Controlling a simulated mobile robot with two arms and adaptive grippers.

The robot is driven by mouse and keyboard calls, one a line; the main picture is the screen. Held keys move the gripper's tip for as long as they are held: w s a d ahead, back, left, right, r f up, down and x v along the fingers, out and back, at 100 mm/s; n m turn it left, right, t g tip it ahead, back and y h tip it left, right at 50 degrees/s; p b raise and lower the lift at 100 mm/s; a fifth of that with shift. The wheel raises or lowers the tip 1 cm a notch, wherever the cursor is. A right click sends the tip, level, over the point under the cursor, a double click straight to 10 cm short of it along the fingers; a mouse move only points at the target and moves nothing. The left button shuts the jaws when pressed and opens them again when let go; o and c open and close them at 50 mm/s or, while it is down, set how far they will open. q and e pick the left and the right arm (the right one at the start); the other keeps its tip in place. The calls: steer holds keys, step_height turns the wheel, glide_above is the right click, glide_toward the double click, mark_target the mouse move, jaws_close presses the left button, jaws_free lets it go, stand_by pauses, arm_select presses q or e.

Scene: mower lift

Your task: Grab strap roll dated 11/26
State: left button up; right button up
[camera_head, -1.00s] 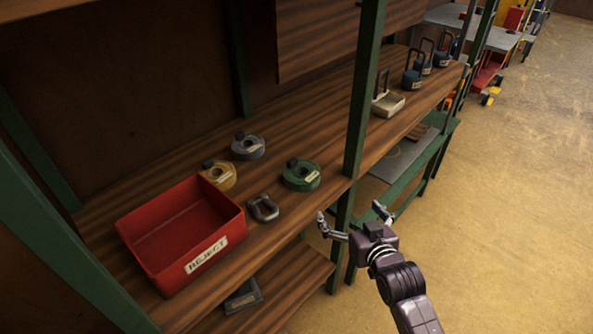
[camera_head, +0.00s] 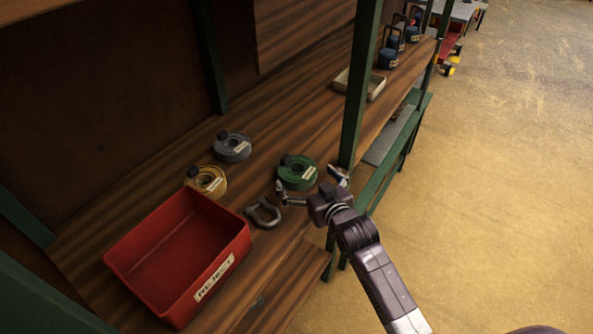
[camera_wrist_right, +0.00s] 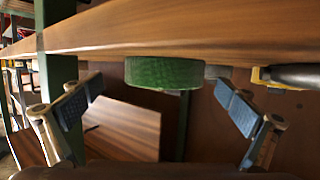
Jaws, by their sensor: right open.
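Three strap rolls with pale labels lie flat on the wooden shelf: a green roll (camera_head: 297,173), a grey roll (camera_head: 232,147) and a yellow roll (camera_head: 206,181). The label dates are too small to read. My right gripper (camera_head: 310,184) is open and empty at the shelf's front edge, with its fingers toward the green roll. In the right wrist view, which looks upside down, the green roll (camera_wrist_right: 164,73) sits between and beyond the two spread fingers (camera_wrist_right: 155,108), not touching them. My left gripper is not in view.
A red REJECT bin (camera_head: 180,255) stands at the front left of the shelf. A green post (camera_head: 357,90) rises just right of the green roll. A pale tray (camera_head: 360,84) and several blue padlock-like items (camera_head: 389,58) stand beyond it.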

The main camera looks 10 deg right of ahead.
mark_target(297, 169)
steer(key=x, duration=0.4)
steer(key=shift+a, duration=0.35)
steer(key=c, duration=1.5)
steer(key=shift+w+r, duration=0.1)
steer(key=shift+r, duration=0.05)
steer(key=shift+r, duration=0.1)
